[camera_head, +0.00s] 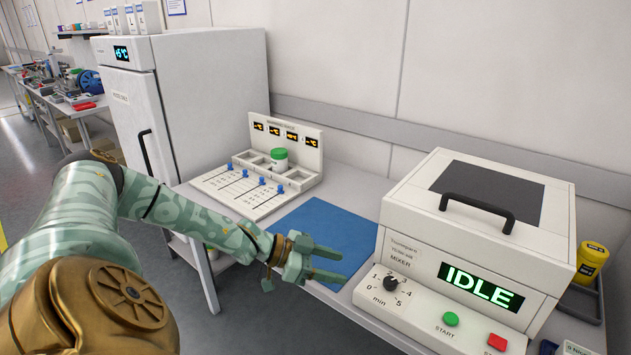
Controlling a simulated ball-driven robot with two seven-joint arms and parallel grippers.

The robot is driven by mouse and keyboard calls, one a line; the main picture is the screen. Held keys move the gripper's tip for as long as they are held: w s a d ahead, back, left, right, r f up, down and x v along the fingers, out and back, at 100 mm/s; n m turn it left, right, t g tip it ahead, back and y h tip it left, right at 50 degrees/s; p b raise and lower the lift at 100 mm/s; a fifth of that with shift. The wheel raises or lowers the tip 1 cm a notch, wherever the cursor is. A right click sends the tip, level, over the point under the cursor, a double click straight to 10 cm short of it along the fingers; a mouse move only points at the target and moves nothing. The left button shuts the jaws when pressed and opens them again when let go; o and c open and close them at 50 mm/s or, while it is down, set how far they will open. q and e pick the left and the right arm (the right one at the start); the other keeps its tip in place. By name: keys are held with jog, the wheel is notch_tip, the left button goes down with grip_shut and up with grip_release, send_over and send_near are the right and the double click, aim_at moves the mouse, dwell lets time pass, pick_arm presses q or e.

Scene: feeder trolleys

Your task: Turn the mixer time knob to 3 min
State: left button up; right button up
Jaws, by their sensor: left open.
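The white mixer (450,240) stands on the bench at the right, with a green IDLE display (480,287). Its black time knob (390,284) is at the front panel's left end, ringed by numbers and marked min. I cannot tell which number the knob points at. My left gripper (340,267) is open and empty, to the left of the knob and apart from it, over the edge of the blue mat (318,240). My right gripper is not in view.
A green START button (451,319) and a red button (497,342) sit right of the knob. The mixer lid has a black handle (478,208). A slider panel (245,188) with a green-capped jar (279,160) stands behind my gripper. A yellow jar (590,264) is at the far right.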

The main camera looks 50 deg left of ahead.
pick_arm(q)
jog(key=v, duration=0.3)
jog(key=shift+s+a, duration=0.1)
jog(key=shift+s, duration=0.05)
dwell(0.5)
